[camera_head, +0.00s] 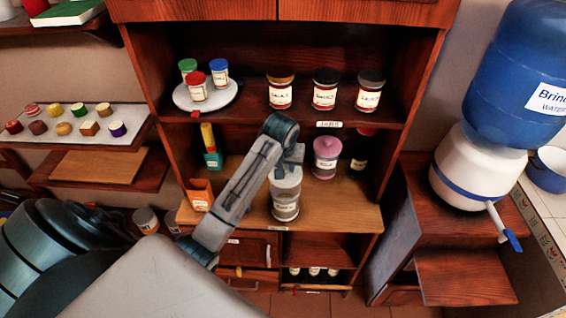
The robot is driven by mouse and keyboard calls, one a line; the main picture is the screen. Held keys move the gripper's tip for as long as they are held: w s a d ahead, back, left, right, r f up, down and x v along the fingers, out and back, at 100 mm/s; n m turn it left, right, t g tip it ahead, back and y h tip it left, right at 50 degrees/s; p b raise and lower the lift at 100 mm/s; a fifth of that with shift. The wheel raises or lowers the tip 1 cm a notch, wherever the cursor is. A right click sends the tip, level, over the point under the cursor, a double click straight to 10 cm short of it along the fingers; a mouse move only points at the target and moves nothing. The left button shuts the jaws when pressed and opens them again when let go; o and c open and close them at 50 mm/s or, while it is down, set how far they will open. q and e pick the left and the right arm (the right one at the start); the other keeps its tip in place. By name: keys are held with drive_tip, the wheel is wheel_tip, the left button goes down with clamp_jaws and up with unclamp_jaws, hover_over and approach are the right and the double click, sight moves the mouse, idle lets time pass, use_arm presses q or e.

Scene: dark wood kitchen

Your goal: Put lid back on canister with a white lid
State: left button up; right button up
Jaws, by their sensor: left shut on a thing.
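A canister (285,209) with a pale label stands upright on the light wood counter of the cabinet, near its front edge. A whitish-grey lid (286,185) is directly above the canister's top. My left gripper (289,168) comes down over the lid from above and is shut on it. The gripper's wrist partly hides the lid's top. I cannot tell whether the lid rests on the rim or hovers just over it. My right gripper is not in view.
A pink-lidded jar (326,158) stands behind and to the right, with a dark jar (359,153) beyond it. Several labelled jars line the shelf above. An orange box (200,195) stands at the counter's left. The counter's right front (345,205) is clear.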

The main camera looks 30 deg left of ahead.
use_arm(q)
drive_tip(key=shift+f, duration=2.4)
drive_tip(key=shift+f, duration=0.15)
idle(0.6)
drive_tip(key=o, duration=1.6)
drive_tip(key=shift+r, duration=3.5)
clamp_jaws()
